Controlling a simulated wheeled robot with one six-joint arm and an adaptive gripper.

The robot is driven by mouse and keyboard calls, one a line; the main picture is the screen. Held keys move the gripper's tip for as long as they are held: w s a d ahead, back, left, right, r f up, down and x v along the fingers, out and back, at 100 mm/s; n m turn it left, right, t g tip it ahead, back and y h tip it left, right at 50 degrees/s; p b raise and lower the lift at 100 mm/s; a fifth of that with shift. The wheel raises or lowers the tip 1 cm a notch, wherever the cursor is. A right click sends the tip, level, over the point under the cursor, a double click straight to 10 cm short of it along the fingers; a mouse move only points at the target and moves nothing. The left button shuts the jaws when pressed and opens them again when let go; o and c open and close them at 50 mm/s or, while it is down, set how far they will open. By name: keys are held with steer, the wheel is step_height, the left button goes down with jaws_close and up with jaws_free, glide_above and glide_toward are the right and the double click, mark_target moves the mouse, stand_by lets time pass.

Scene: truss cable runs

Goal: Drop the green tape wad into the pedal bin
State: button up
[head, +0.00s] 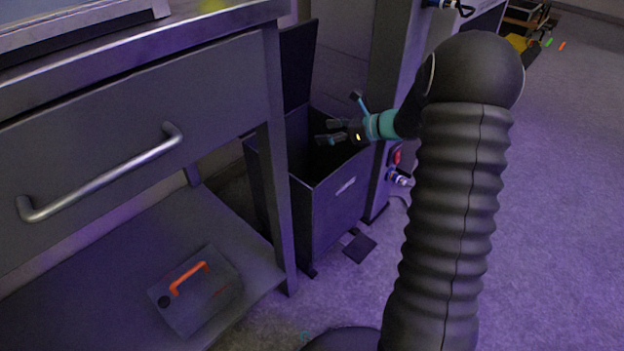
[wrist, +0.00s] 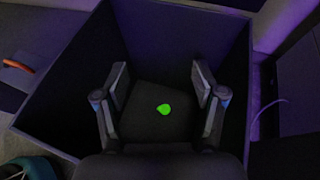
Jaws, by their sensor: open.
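The pedal bin (head: 330,208) is a dark square box standing between the workbench and a tall cabinet. Its lid (head: 298,62) is raised, and a pedal (head: 359,246) sticks out at its foot. My gripper (head: 322,132) is over the bin's open mouth. In the wrist view my gripper (wrist: 160,85) is open, with its fingers spread apart and nothing between the tips. The green tape wad (wrist: 164,109) is a small bright green lump on the dark floor of the bin, below and apart from the fingers. The bin's walls hide the wad in the head view.
The workbench has a drawer with a metal handle (head: 105,178). A grey box with an orange handle (head: 190,277) sits on its lower shelf. The bench leg (head: 277,150) is close to the bin's left. The floor (head: 560,200) at the right is open.

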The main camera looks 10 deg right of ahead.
steer(key=v, duration=0.7)
steer(key=shift+d, duration=0.2)
steer(key=shift+s+r, duration=0.1)
